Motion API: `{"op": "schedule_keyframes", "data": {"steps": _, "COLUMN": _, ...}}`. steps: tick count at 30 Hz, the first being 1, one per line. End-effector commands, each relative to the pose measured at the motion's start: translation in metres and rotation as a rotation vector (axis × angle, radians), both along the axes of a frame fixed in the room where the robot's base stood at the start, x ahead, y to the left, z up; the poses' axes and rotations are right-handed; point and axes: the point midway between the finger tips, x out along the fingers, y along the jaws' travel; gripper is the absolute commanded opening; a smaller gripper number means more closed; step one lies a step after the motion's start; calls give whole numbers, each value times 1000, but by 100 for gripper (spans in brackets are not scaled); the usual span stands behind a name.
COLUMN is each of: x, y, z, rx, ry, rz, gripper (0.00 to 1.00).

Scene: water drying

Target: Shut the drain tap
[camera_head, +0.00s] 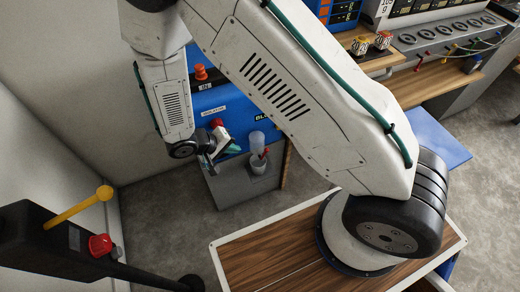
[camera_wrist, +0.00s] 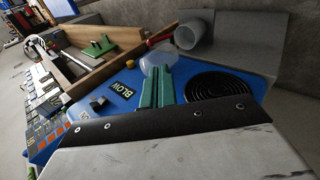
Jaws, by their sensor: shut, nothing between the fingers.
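The drain tap (camera_head: 265,153) has a small red handle and sits below a clear bowl (camera_head: 257,140) on the front of the blue machine (camera_head: 222,105). In the wrist view, a red handle with a yellowish end (camera_wrist: 160,38) shows just beyond the clear bowl (camera_wrist: 158,58). A grey cup (camera_head: 258,167) stands under the tap. My gripper (camera_head: 231,149) is shut and empty, left of the bowl and tap in the head view. Its green fingers (camera_wrist: 156,72) point towards the bowl in the wrist view. I cannot tell the tap's exact handle angle.
A grey ledge (camera_head: 240,182) carries the cup. A black post with a yellow lever (camera_head: 78,208) stands at left. Open floor (camera_head: 165,225) lies between.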

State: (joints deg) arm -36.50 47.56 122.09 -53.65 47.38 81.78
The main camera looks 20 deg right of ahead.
Motion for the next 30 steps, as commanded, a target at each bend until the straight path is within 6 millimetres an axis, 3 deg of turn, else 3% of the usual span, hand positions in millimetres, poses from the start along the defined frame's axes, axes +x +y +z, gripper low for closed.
{"op": "schedule_keyframes", "data": {"steps": 11, "x": 1, "y": -6, "z": -7, "rx": -2, "ry": 4, "rz": 0, "gripper": 0}}
{"op": "schedule_keyframes", "data": {"steps": 24, "x": 9, "y": -64, "z": -71, "rx": -3, "ry": 6, "rz": 0, "gripper": 0}}
{"op": "schedule_keyframes", "data": {"steps": 30, "x": 15, "y": -90, "z": -85, "rx": -1, "ry": 3, "rz": -1, "gripper": 0}}
